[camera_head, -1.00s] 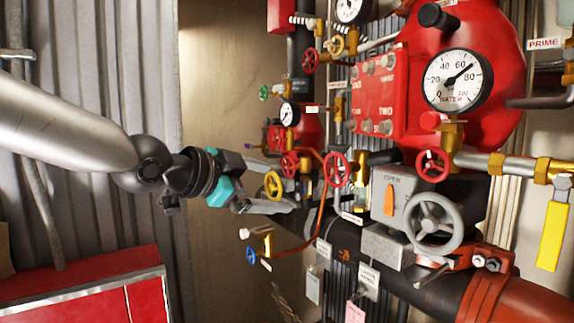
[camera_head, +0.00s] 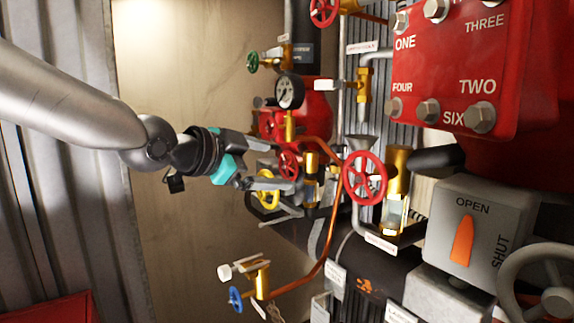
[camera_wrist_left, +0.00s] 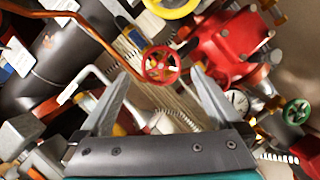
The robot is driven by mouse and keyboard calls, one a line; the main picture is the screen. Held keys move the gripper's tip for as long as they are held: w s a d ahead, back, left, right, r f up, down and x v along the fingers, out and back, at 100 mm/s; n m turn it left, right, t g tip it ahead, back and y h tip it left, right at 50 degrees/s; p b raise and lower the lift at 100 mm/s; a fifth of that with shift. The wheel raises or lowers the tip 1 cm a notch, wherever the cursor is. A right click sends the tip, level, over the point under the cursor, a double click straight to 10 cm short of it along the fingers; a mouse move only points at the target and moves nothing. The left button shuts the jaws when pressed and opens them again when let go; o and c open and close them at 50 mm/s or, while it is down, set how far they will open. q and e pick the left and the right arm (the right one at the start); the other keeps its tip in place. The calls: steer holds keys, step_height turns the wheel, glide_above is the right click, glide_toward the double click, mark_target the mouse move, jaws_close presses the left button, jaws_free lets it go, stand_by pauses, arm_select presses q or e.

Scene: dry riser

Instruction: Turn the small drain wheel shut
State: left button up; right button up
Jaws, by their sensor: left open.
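My left gripper (camera_head: 284,167) is open and empty, pointing into the pipework. In the left wrist view its fingers (camera_wrist_left: 158,88) spread on either side of a small red wheel (camera_wrist_left: 160,64), which sits beyond or near the tips; contact cannot be told. This looks like the small red wheel (camera_head: 288,163) near the fingertips in the head view. A yellow wheel (camera_head: 267,194) is partly hidden behind the lower finger. A blue wheel (camera_head: 236,299) sits lower, by a brass valve (camera_head: 262,282) on the copper pipe. No readable label shows which is the drain wheel. My right gripper is out of view.
A larger red wheel (camera_head: 364,178) and the copper pipe (camera_head: 328,235) stand right of the gripper. A gauge (camera_head: 289,91) and a green wheel (camera_head: 253,62) are above. A grey box (camera_head: 470,235) marked OPEN and SHUT is at right. Bare wall (camera_head: 175,240) lies below my arm.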

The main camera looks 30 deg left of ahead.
mark_target(285, 167)
arm_select(q)
steer(key=x, duration=0.3)
steer(key=shift+a+p, duration=0.1)
steer(key=shift+p, duration=0.2)
steer(key=shift+w+f, duration=0.2)
steer(key=shift+w, duration=0.5)
steer(key=shift+w+d+f+p, duration=0.2)
steer(key=shift+w+p, duration=0.1)
steer(key=shift+w, duration=0.35)
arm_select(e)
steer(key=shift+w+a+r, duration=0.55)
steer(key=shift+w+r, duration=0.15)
